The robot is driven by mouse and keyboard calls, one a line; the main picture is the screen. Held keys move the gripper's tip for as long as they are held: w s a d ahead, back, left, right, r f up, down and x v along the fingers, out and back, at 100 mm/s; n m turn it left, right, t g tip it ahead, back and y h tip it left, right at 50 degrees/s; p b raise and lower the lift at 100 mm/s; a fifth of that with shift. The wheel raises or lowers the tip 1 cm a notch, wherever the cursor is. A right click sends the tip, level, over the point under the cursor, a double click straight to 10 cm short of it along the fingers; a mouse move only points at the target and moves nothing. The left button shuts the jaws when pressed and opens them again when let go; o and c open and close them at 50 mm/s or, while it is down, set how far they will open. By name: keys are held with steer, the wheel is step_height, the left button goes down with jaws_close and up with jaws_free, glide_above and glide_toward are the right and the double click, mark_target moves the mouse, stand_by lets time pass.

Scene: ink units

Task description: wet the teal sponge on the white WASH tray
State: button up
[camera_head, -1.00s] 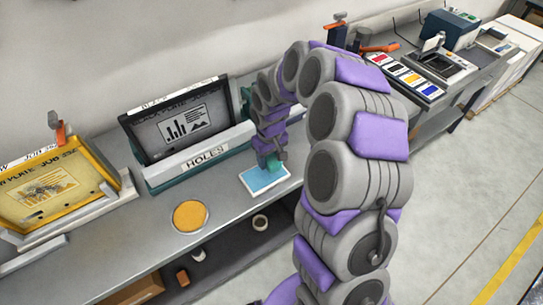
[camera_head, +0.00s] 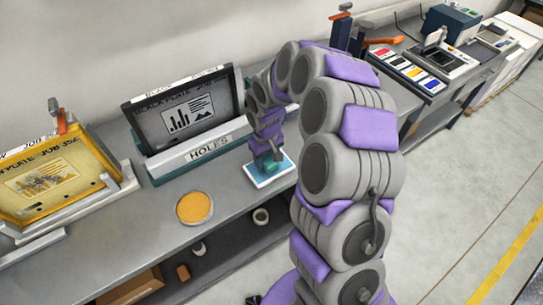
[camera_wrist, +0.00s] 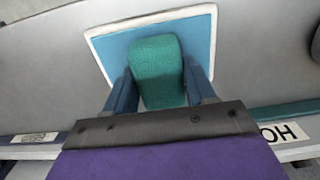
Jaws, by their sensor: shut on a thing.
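The teal sponge (camera_wrist: 158,72) is between the fingers of my gripper (camera_wrist: 160,88) in the wrist view. My gripper is shut on it. In the head view my gripper (camera_head: 268,160) points down over the white-rimmed tray with blue water in it, and the sponge (camera_head: 271,167) shows below the fingers. The tray (camera_head: 288,178) lies on the grey bench; its rim also shows in the wrist view (camera_wrist: 150,16). The sponge is over the blue area, but I cannot tell whether it touches the water. No WASH lettering is readable.
A round yellow dish (camera_head: 194,207) stands left of the tray. Behind is a dark framed plate (camera_head: 185,115) in a holder marked HOLES (camera_head: 210,149). A yellow framed plate (camera_head: 45,180) stands at left. The bench front between dish and edge is clear.

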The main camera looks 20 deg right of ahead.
mark_target(269, 157)
steer(key=shift+a, duration=0.5)
steer(key=shift+d+f, duration=0.2)
steer(key=shift+d, duration=1.3)
steer(key=shift+a+f, duration=0.2)
steer(key=shift+a, duration=1.05)
steer(key=shift+d, duration=1.05)
steer(key=shift+a, duration=0.9)
steer(key=shift+d+f, duration=0.1)
steer(key=shift+d, duration=0.55)
steer(key=shift+a, duration=0.25)
steer(key=shift+a+r+p, duration=0.1)
steer(key=shift+r+p, duration=0.25)
steer(key=shift+r, duration=0.15)
steer(key=shift+r+p, duration=1.35)
steer(key=shift+r, duration=1.7)
